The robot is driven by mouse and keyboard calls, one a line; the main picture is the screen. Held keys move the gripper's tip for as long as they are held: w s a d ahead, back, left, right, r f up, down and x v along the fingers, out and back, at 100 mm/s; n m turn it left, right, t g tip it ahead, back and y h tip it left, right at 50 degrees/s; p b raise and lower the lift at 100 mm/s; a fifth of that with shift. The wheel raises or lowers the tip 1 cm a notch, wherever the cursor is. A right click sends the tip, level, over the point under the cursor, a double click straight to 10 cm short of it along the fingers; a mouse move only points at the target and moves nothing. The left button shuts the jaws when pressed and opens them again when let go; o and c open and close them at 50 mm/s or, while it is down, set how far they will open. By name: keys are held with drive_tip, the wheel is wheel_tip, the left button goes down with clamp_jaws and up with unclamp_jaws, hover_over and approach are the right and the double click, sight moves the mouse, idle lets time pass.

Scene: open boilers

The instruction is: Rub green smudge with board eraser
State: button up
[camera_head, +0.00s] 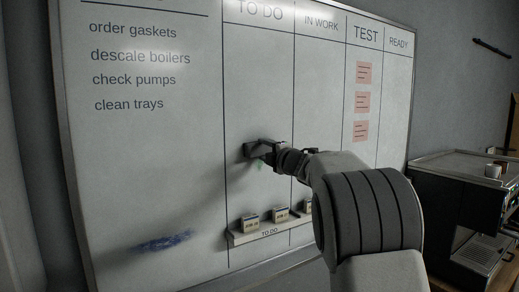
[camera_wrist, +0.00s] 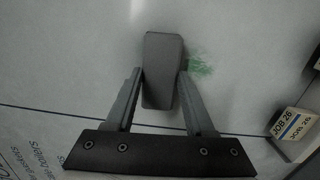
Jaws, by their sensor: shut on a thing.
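My gripper (camera_wrist: 157,95) is shut on the dark grey board eraser (camera_wrist: 163,62), which lies between its two fingers. In the head view my gripper (camera_head: 268,153) holds the eraser (camera_head: 252,150) at the whiteboard (camera_head: 155,150), in the TO DO column. The green smudge (camera_wrist: 200,66) shows just right of the eraser in the wrist view. In the head view a small part of the smudge (camera_head: 260,165) shows below the eraser; the eraser and gripper may hide more of it. I cannot tell whether the eraser touches the board.
A blue smudge (camera_head: 164,242) is at the board's lower left. A ledge (camera_head: 238,239) below the gripper holds several small job blocks (camera_head: 251,222). Pink notes (camera_head: 362,102) are in the TEST column. A coffee machine (camera_head: 465,200) stands at right.

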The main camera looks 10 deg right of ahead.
drive_tip(key=d+p, duration=0.1)
drive_tip(key=w+d, duration=0.1)
drive_tip(key=d, duration=0.1)
drive_tip(key=w+d+p, duration=0.1)
drive_tip(key=shift+d+p, duration=0.3)
idle(0.4)
drive_tip(key=shift+d+b+v, duration=0.15)
drive_tip(key=shift+b+v, duration=0.55)
drive_tip(key=shift+v, duration=0.75)
drive_tip(key=shift+d+b+v, duration=0.15)
drive_tip(key=shift+b+v, duration=0.55)
drive_tip(key=shift+v, duration=0.75)
drive_tip(key=shift+d, duration=0.1)
drive_tip(key=shift+b+v, duration=0.55)
drive_tip(key=shift+v, duration=0.8)
drive_tip(key=shift+d+r, duration=0.1)
drive_tip(key=shift+r, duration=0.05)
drive_tip(key=shift+f+b, duration=0.2)
drive_tip(key=shift+b, duration=0.15)
